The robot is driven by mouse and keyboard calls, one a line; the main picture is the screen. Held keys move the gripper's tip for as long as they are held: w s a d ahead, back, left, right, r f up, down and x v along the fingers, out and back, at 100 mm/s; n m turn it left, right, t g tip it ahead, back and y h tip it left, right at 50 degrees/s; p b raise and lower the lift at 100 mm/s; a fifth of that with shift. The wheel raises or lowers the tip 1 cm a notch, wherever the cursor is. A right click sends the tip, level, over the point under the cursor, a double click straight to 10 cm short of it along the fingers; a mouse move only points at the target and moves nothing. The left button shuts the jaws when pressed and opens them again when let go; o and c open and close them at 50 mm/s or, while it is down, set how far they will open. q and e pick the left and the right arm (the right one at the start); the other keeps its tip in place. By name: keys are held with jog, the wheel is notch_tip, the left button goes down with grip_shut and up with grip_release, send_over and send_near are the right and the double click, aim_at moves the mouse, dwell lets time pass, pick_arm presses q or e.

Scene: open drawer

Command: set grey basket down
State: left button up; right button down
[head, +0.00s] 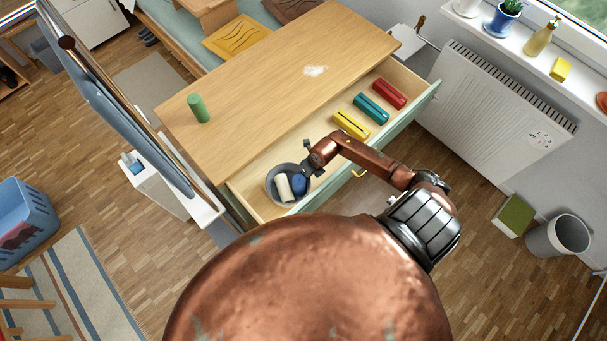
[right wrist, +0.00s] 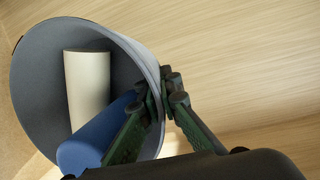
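The grey basket (head: 271,193) is at the left end of the open drawer (head: 262,207) in the head view. It holds a cream cylinder (head: 284,187) and a blue one (head: 299,184). In the right wrist view the basket (right wrist: 38,75) looks tilted, with the cream cylinder (right wrist: 87,85) and blue cylinder (right wrist: 98,138) inside. My right gripper (head: 306,167) is at its right rim. In the wrist view its fingers (right wrist: 163,95) straddle the basket wall, closed on it. I cannot tell whether the basket touches the drawer floor. My left gripper is out of view.
Yellow (head: 351,124), teal (head: 371,108) and red (head: 389,93) blocks lie farther right in the drawer. Bare drawer floor shows between the basket and the yellow block.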

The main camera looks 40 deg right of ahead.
jog(key=c, duration=2.2)
grip_release()
jog(key=shift+o, duration=0.2)
jog(key=shift+r, duration=0.1)
jog(key=p+v, duration=0.2)
jog(key=v, duration=0.9)
jog(key=shift+r, duration=0.4)
